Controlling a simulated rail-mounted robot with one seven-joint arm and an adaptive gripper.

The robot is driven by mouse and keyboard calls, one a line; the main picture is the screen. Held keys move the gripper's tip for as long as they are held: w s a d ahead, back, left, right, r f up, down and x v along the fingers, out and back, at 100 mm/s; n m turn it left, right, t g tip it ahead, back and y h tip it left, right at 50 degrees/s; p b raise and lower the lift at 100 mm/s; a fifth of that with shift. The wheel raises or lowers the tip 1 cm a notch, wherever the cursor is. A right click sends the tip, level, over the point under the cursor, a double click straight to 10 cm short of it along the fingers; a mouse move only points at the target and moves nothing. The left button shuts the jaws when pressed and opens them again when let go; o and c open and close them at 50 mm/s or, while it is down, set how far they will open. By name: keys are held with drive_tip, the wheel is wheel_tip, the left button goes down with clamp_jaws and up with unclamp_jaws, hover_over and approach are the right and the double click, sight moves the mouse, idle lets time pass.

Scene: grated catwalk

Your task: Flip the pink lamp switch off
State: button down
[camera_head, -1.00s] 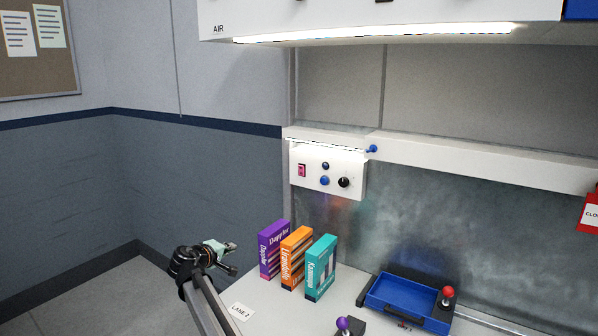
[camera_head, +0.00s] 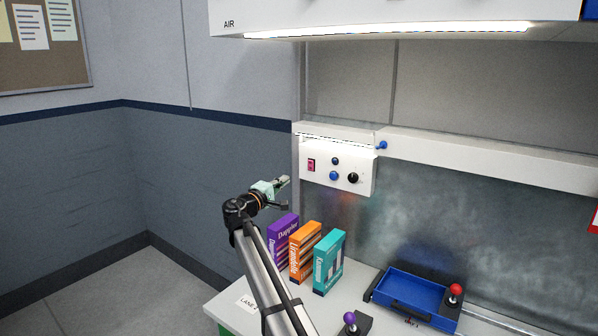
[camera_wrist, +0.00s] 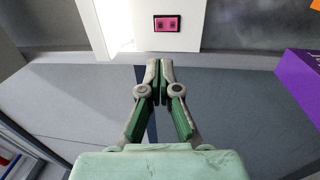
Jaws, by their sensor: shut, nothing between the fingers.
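The pink lamp switch (camera_head: 311,165) is a small pink rocker in a dark frame at the left end of the white control box (camera_head: 362,188) on the wall. In the wrist view the pink switch (camera_wrist: 166,23) shows at top centre on the white panel. My gripper (camera_head: 287,182) is shut and empty, left of and a little below the switch in the head view. In the wrist view my gripper's fingertips (camera_wrist: 160,64) are together, below the switch in the picture and apart from it.
Blue knobs (camera_head: 333,176) and a black knob (camera_head: 353,178) sit right of the switch. Purple (camera_head: 284,238), orange (camera_head: 305,252) and teal (camera_head: 329,262) boxes stand on the bench below my gripper. A blue tray (camera_head: 405,292) and a red-topped lever (camera_head: 455,290) are further right.

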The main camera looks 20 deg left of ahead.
drive_tip(key=p, duration=0.4)
approach(310, 163)
drive_tip(key=x, duration=0.5)
drive_tip(key=shift+w+r, duration=0.2)
drive_tip(key=shift+w, duration=0.05)
drive_tip(key=shift+x, duration=0.85)
drive_tip(key=shift+f, duration=0.15)
drive_tip(key=shift+d, duration=0.1)
